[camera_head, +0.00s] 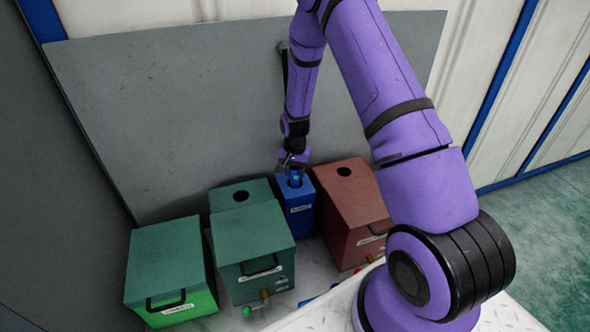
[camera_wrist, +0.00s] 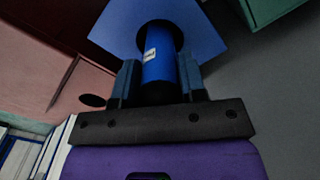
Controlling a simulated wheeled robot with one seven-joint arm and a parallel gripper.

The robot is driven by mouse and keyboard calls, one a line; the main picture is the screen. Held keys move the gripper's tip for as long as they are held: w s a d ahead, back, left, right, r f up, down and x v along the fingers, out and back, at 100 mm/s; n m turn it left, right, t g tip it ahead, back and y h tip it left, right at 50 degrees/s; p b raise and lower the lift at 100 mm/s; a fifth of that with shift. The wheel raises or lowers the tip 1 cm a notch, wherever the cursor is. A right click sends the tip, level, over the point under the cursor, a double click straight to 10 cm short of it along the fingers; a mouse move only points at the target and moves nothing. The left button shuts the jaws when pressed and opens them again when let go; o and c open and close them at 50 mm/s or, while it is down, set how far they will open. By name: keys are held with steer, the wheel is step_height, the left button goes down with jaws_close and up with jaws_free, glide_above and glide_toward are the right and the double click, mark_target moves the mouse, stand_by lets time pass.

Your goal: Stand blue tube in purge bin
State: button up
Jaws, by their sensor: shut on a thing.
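The blue tube (camera_wrist: 158,58) is held between the two fingers of my gripper (camera_wrist: 160,82) in the wrist view. It has a small white label on its side. Its far end is at the round dark hole in the top of a blue bin (camera_wrist: 110,27), and seems to reach into it. In the head view the blue bin (camera_head: 300,219) stands between a green and a red-brown box, with my gripper (camera_head: 293,164) right above its top. Only a little of the tube (camera_head: 295,179) shows there. How deep the tube sits is hidden.
A dark green box with a hole (camera_head: 254,247) stands left of the blue bin, and another green box (camera_head: 169,260) is further left. A red-brown box with a hole (camera_head: 352,205) stands close on the right. A grey panel (camera_head: 170,110) rises behind. Small coloured parts lie in front.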

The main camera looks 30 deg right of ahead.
steer(key=shift+f, duration=0.55)
stand_by(0.7)
steer(key=o, duration=1.1)
